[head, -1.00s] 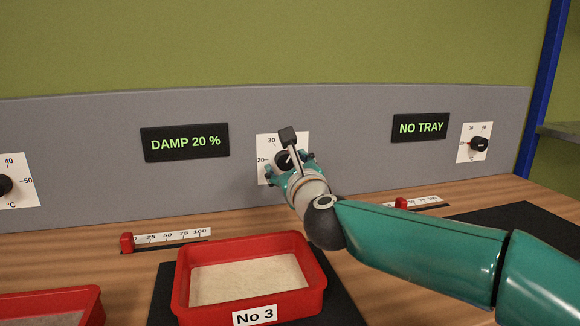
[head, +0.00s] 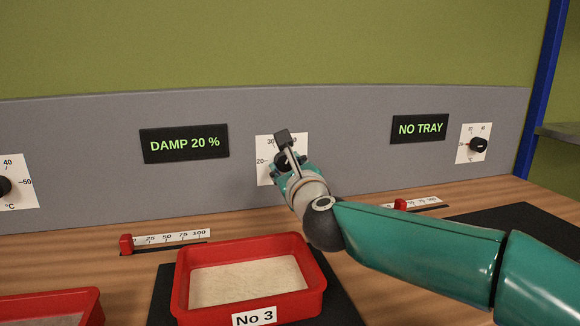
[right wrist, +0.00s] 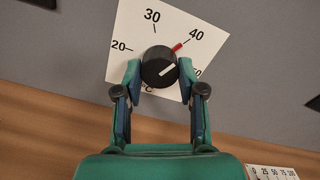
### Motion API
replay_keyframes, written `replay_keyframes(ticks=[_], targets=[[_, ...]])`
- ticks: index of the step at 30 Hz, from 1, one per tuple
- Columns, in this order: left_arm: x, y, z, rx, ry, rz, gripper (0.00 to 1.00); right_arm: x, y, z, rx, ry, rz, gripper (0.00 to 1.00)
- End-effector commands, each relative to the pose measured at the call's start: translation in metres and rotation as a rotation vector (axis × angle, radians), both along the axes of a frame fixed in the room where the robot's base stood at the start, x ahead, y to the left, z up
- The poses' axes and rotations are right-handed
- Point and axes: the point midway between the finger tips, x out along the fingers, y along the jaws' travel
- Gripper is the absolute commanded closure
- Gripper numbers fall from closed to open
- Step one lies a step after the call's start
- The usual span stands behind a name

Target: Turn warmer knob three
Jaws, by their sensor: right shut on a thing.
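The warmer knob (right wrist: 156,62) above tray No 3 is round and black with a white line on its face. It sits on a white dial plate (right wrist: 140,28) marked 20, 30 and 40, with a red mark beside the 40. The white line points right and slightly up in the right wrist view. My right gripper (right wrist: 160,76) is shut on the knob, one finger on each side. In the head view, my right gripper (head: 287,167) covers most of the knob and the lower dial plate (head: 264,148). My left gripper is not in view.
A display reading DAMP 20 % (head: 185,143) is left of the dial. The red tray No 3 (head: 312,290) holds pale material below. A slider with a red handle (head: 126,244) is left of it. Another display reads NO TRAY (head: 420,128), beside another knob (head: 478,145).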

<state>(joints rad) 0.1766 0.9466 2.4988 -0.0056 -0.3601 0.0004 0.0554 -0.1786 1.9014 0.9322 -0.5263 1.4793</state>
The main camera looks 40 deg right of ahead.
Motion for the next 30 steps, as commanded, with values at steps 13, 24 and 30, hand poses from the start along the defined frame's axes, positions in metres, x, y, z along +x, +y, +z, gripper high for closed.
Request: replay_keyframes(ticks=[13,24,30], targets=[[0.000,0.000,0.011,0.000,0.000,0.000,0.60,-0.001,-0.001,0.002,-0.289,0.158,-0.001,0.96],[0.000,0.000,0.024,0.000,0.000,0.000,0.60,-0.001,0.000,0.002,-0.597,0.329,0.003,0.96],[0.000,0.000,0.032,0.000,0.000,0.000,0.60,-0.001,0.000,0.001,-0.764,0.423,0.003,0.96]])
